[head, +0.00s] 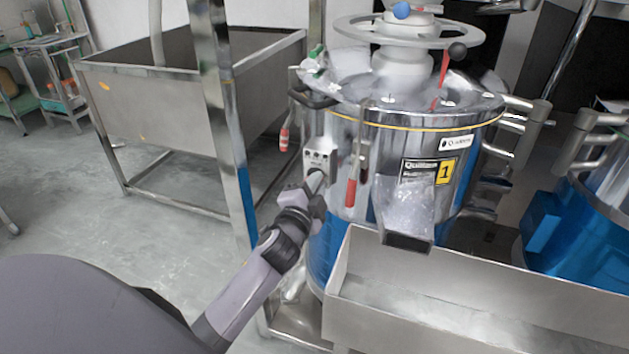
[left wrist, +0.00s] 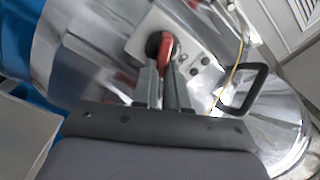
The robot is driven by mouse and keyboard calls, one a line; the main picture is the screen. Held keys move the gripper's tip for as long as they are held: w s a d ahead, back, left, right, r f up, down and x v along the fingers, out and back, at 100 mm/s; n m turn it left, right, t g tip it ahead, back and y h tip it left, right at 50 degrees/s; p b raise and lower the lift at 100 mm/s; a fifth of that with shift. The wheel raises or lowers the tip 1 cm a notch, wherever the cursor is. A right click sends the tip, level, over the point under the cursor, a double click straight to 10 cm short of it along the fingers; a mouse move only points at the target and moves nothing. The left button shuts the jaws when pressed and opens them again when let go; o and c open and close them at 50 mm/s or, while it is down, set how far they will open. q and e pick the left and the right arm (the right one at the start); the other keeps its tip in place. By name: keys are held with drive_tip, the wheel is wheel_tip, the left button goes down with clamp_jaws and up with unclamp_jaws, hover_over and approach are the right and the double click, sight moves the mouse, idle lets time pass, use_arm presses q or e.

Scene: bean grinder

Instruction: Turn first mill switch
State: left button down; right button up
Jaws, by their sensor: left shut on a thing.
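The first mill is a shiny steel drum (head: 390,150) with a yellow "1" label (head: 445,172) on its front. Its switch box (head: 319,154) is a pale panel on the drum's left side. In the left wrist view, the switch (left wrist: 166,50) is a red handle on a dark round base, set on the pale panel (left wrist: 187,40). My left gripper (head: 316,184) reaches the box from the lower left. Its fingers (left wrist: 165,78) are shut on the red switch handle. In the head view the gripper hides the switch. My right gripper is not in view.
A steel trough (head: 480,290) stands in front of the mill. A large steel tank on legs (head: 160,95) stands behind at left. A second blue-based mill (head: 575,250) is at right.

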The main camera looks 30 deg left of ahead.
use_arm(q)
drive_tip(key=shift+d+f+m, duration=0.1)
drive_tip(key=shift+f+m, duration=0.1)
drive_tip(key=shift+m, duration=1.15)
drive_tip(key=shift+f+m, duration=0.2)
drive_tip(key=shift+m, duration=1.15)
drive_tip(key=c, duration=1.2)
unclamp_jaws()
drive_tip(key=shift+o, duration=0.2)
drive_tip(key=v, duration=0.7)
drive_tip(key=shift+s+f, duration=0.1)
